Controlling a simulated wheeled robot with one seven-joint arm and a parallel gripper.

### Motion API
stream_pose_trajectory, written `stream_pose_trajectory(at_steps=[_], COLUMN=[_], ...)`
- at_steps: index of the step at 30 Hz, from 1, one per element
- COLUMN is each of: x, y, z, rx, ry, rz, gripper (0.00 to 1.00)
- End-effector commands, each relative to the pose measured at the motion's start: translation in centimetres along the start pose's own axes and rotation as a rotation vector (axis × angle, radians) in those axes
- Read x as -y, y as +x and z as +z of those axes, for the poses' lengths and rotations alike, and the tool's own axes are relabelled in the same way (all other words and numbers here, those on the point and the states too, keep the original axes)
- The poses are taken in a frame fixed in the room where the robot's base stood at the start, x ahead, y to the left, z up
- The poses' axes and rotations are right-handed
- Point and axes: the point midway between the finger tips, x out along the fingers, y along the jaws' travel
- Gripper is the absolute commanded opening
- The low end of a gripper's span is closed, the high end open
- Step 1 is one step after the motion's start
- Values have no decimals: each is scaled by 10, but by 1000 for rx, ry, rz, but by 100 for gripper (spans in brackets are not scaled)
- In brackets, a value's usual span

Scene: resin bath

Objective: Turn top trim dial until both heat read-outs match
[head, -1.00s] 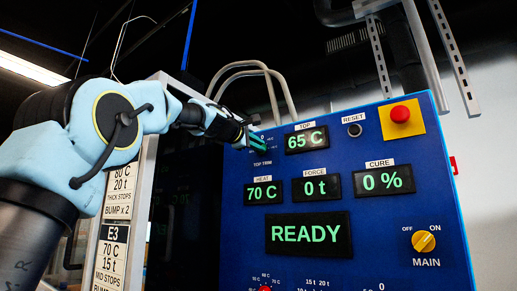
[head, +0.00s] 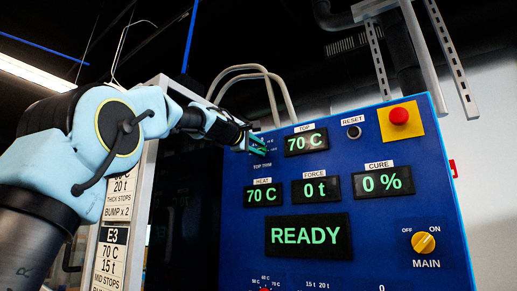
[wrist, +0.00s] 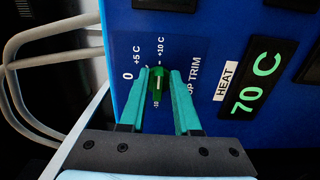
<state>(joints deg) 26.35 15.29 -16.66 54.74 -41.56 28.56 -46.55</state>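The top trim dial (wrist: 157,88) is a small green knob with a light mark, on the blue panel. In the wrist view its scale shows 0, +5 C and +10 C. My gripper (wrist: 160,73) has its teal fingers on both sides of the dial, shut on it; it also shows at the panel's upper left in the head view (head: 261,146), largely covering the dial. The top read-out (head: 306,141) shows 70 C. The heat read-out (head: 265,194) also shows 70 C.
The force read-out (head: 315,189) shows 0 t and the cure read-out (head: 383,182) 0 %. The large display (head: 307,235) says READY. A red button (head: 399,116), a reset button (head: 354,132) and a yellow main switch (head: 423,242) sit farther right. Curved pipes (head: 262,72) rise behind the panel.

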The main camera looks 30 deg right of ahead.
Motion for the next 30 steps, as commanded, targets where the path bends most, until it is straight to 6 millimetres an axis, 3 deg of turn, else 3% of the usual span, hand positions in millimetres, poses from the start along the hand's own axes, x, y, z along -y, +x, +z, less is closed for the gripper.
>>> stream_pose_trajectory(at_steps=[3, 14, 24, 30], x=[0, 1, 4, 2], y=[0, -8, -72, -100], z=[0, 0, -1, 0], rx=[0, -2, -4, -2], ry=[-1, 0, 1, 1], rz=[1, 2, 3, 2], gripper=[46, 46, 46, 46])
